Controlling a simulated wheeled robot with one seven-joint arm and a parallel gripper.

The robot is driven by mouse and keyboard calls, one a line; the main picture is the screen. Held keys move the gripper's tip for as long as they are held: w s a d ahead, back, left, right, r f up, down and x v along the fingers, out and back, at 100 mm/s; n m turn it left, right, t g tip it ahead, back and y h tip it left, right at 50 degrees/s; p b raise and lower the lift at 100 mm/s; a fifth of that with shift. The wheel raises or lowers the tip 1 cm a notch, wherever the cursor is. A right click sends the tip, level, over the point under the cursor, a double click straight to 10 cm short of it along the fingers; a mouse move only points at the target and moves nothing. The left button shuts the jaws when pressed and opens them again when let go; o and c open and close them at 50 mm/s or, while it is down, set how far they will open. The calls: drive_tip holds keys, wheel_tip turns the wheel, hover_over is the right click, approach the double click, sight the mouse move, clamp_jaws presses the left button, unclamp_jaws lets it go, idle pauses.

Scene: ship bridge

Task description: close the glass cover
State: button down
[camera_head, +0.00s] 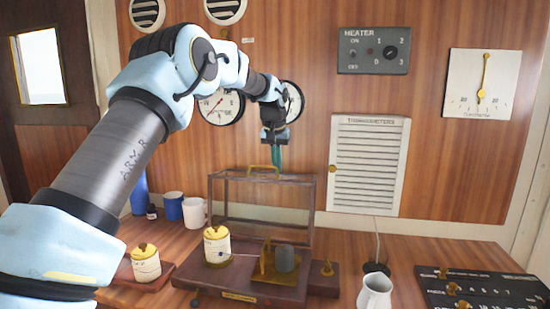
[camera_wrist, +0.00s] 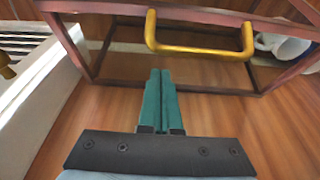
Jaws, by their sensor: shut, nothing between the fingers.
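The glass cover (camera_head: 211,205) is a dark reddish frame with clear panes. It stands raised at the back of a wooden instrument base (camera_head: 245,293), so the instrument's front parts are uncovered. A brass handle (camera_head: 263,168) sits on its top edge. The wrist view shows the handle (camera_wrist: 197,52) and frame (camera_wrist: 80,55) close up. My gripper (camera_head: 278,168) has teal fingers pointing down beside the handle's right end. In the wrist view its fingers (camera_wrist: 160,75) are together and empty, just short of the handle. I cannot tell whether they touch the cover.
On the base are a cream jar (camera_head: 217,246) and a brass-and-grey mechanism (camera_head: 284,258). Another jar (camera_head: 146,263) stands left. The wall (camera_head: 290,120) is close behind.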

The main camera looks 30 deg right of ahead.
drive_tip(key=s+a+r+p, duration=0.1)
drive_tip(key=s+a+r, duration=0.1)
drive_tip(key=shift+s+a, duration=0.3)
drive_tip(key=shift+s, duration=0.1)
idle(0.3)
